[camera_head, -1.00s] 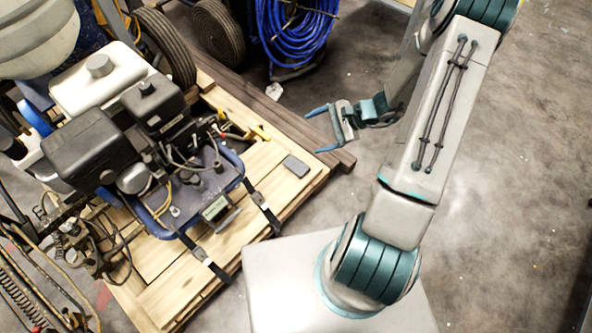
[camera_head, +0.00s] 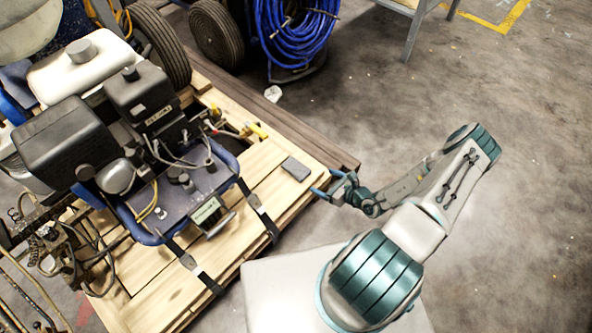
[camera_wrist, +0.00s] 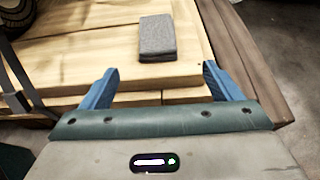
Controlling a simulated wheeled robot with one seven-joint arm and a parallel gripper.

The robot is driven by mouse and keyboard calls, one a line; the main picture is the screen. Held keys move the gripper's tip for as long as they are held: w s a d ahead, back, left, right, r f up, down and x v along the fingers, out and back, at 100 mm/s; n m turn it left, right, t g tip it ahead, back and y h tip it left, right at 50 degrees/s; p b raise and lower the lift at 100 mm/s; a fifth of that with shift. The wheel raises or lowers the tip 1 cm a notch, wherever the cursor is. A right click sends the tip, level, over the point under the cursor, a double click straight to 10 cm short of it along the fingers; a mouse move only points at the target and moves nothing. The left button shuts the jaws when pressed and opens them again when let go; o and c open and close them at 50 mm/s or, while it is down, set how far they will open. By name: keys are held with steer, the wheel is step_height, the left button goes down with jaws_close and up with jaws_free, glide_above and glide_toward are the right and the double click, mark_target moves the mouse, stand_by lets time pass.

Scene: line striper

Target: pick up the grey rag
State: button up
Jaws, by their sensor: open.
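The grey rag (camera_head: 295,168) is a small, flat, folded dark grey rectangle. It lies on the wooden pallet (camera_head: 262,160) near its right edge. In the wrist view the rag (camera_wrist: 157,38) lies on pale planks close to the end of the boards, ahead of my gripper. My gripper (camera_head: 322,183) is just to the right of the rag, beyond the pallet's edge. In the wrist view its two blue fingers (camera_wrist: 160,84) are spread wide with nothing between them, and the rag sits ahead, roughly midway between their lines. They do not touch it.
An engine unit (camera_head: 150,150) with a blue frame stands on the pallet left of the rag, held by black straps (camera_head: 258,210). A dark timber beam (camera_head: 290,125) runs along the pallet's back side. A blue hose coil (camera_head: 295,35) stands behind. The concrete floor at right is clear.

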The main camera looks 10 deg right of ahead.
mark_target(302, 171)
steer(key=b+x, duration=0.1)
steer(key=x, duration=0.5)
steer(key=shift+w+a+f+b, duration=0.1)
steer(key=shift+a+b, duration=0.05)
steer(key=shift+b, duration=0.2)
steer(key=b+x, duration=0.2)
steer(key=x, duration=0.3)
steer(key=shift+w+a+b, duration=0.15)
steer(key=shift+a+b, duration=0.15)
steer(key=shift+w+a, duration=0.1)
steer(key=shift+w, duration=0.15)
steer(key=c, duration=1.1)
